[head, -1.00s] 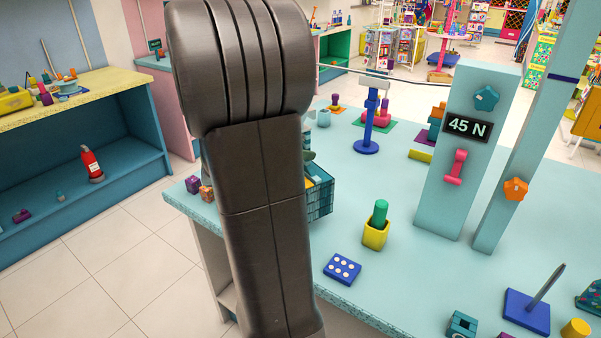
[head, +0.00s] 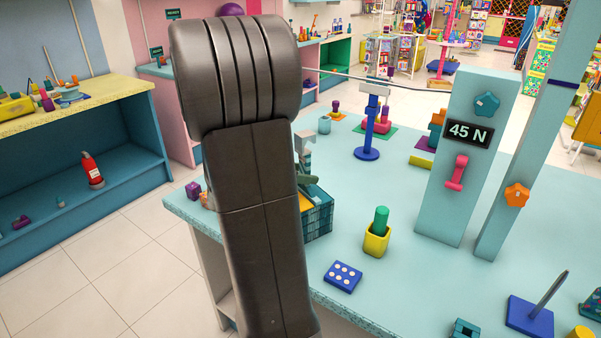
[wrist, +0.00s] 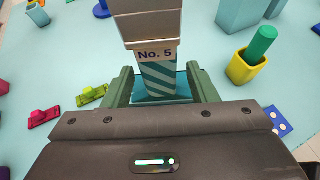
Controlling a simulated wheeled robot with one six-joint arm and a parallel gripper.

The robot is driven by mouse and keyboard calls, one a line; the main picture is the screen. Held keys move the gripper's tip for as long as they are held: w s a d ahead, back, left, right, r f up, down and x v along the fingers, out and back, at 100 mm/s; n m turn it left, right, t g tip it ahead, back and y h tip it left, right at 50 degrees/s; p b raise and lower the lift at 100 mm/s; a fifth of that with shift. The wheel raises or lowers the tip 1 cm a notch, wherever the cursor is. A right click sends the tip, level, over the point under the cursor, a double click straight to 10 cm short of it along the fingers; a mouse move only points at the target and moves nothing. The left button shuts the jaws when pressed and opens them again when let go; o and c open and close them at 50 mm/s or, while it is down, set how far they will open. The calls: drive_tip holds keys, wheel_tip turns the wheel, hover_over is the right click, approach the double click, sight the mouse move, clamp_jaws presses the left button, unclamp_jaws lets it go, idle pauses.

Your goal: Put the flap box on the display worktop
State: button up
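In the wrist view, a box with teal diagonal stripes (wrist: 165,82) carries a "No. 5" label, with a grey-beige panel (wrist: 160,22) above it; I take it to be the flap box. My gripper (wrist: 162,88) has its two green fingers on either side of it, with narrow gaps that seem to show, so it looks open around the box. In the head view my arm hides most of this spot; a green finger (head: 318,184) shows above a teal crate (head: 318,222) on the light-blue worktop (head: 400,280). No label shows which worktop is the display one.
A yellow cup with a green peg (head: 376,238) and a blue dotted block (head: 342,277) stand right of the crate. A "45 N" post (head: 455,185) rises further right. A yellow-topped blue cabinet (head: 110,95) with small items stands at the left, across open floor.

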drive_tip(key=shift+r, duration=0.3)
drive_tip(key=shift+s+a+r, duration=0.1)
drive_tip(key=shift+s+a, duration=0.05)
drive_tip(key=shift+a, duration=0.25)
drive_tip(key=v, duration=1.1)
drive_tip(key=shift+s, duration=0.1)
